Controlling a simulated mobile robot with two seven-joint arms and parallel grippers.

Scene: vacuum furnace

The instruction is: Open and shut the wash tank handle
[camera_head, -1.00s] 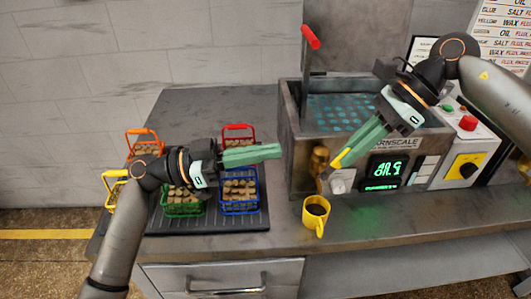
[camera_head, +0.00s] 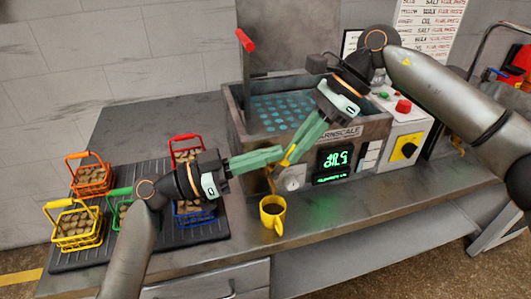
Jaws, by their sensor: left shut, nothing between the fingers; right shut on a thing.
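The wash tank (camera_head: 370,130) is a grey metal box with blue perforated liquid inside, on the bench. A yellow handle (camera_head: 289,156) shows at its front left, beside a partly hidden brass fitting (camera_head: 271,181). My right gripper (camera_head: 287,163) reaches down from the upper right and is shut on the yellow handle. My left gripper (camera_head: 283,153) is shut and empty, its tips pointing right, close in front of the fitting and overlapping it in the picture. I cannot tell whether it touches. A red-gripped lever (camera_head: 246,41) stands upright at the tank's back left.
A yellow mug (camera_head: 272,217) with dark contents stands on the bench below the fitting. Several coloured baskets, including a yellow one (camera_head: 77,228) and a red one (camera_head: 186,149), sit on a dark ribbed mat (camera_head: 150,255). A control box with a red button (camera_head: 403,105) is at right.

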